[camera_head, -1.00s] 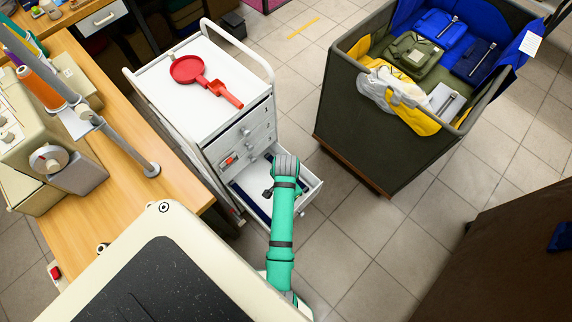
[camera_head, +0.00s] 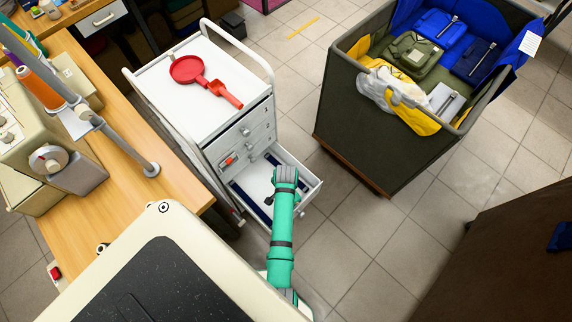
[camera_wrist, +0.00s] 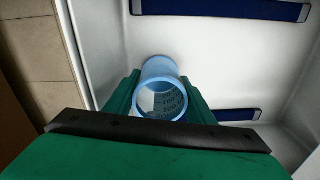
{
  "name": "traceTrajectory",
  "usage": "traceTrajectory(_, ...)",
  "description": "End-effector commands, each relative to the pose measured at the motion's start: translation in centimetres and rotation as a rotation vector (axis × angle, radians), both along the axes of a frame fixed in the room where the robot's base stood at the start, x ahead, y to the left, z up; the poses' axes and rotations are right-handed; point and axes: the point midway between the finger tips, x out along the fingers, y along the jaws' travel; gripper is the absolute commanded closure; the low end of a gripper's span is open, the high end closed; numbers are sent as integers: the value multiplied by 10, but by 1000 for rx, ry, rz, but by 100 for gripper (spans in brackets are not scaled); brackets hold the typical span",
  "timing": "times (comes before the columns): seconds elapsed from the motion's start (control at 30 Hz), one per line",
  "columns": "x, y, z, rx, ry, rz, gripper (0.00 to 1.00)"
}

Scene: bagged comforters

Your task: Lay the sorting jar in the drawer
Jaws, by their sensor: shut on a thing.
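The drawer (camera_head: 258,183) is pulled out from the white cart, low on its front; its floor is white with dark blue strips. My gripper (camera_head: 284,190) is over the front part of the open drawer, at the end of my green arm. In the wrist view, my gripper (camera_wrist: 160,103) is shut on the sorting jar (camera_wrist: 162,68), a light blue, clear, round jar with its open mouth toward the camera. The jar is between the drawer walls in that view. I cannot tell whether it touches the drawer floor. In the head view my gripper hides the jar.
The white cart (camera_head: 215,60) has closed drawers above the open one and red tools (camera_head: 205,80) on top. A dark bin (camera_head: 370,130) with bagged comforters stands to the right. A wooden sewing table (camera_head: 130,150) is on the left.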

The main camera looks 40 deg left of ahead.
Motion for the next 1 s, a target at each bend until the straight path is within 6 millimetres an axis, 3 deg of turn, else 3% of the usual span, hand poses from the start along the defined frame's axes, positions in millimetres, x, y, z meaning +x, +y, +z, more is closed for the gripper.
traceTrajectory(1.0, 0, 0, -11, 0, 0, 0, 77)
